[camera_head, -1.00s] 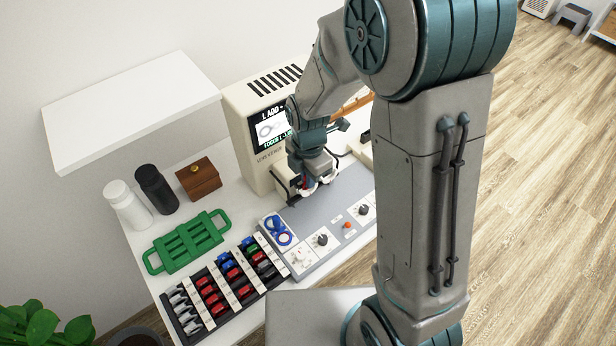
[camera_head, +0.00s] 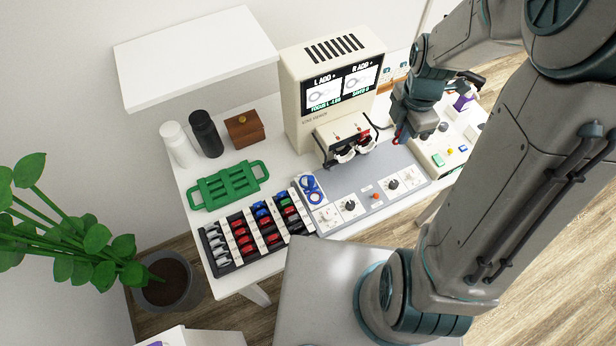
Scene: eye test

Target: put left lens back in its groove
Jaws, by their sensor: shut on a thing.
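My gripper (camera_head: 402,130) is at the right of the lens viewer, above the grey panel's right end. It is shut on a small red piece (camera_head: 398,132), likely a lens, mostly hidden by the fingers. The lens rack (camera_head: 296,196) is at the front left of the table, well away from my gripper. It holds rows of red, blue, green, black and clear lenses between white strips. Single grooves are too small to tell empty from full. The lens viewer (camera_head: 294,90) has a holder (camera_head: 327,143) with two round white rims and some red at its right side.
The grey control panel (camera_head: 330,185) has knobs, a red button and blue rings (camera_head: 312,188). A green tray (camera_head: 228,186), white bottle (camera_head: 178,146), black bottle (camera_head: 205,134) and wooden box (camera_head: 243,131) stand at left. A white shelf (camera_head: 195,55) overhangs them. More devices (camera_head: 445,150) stand at right.

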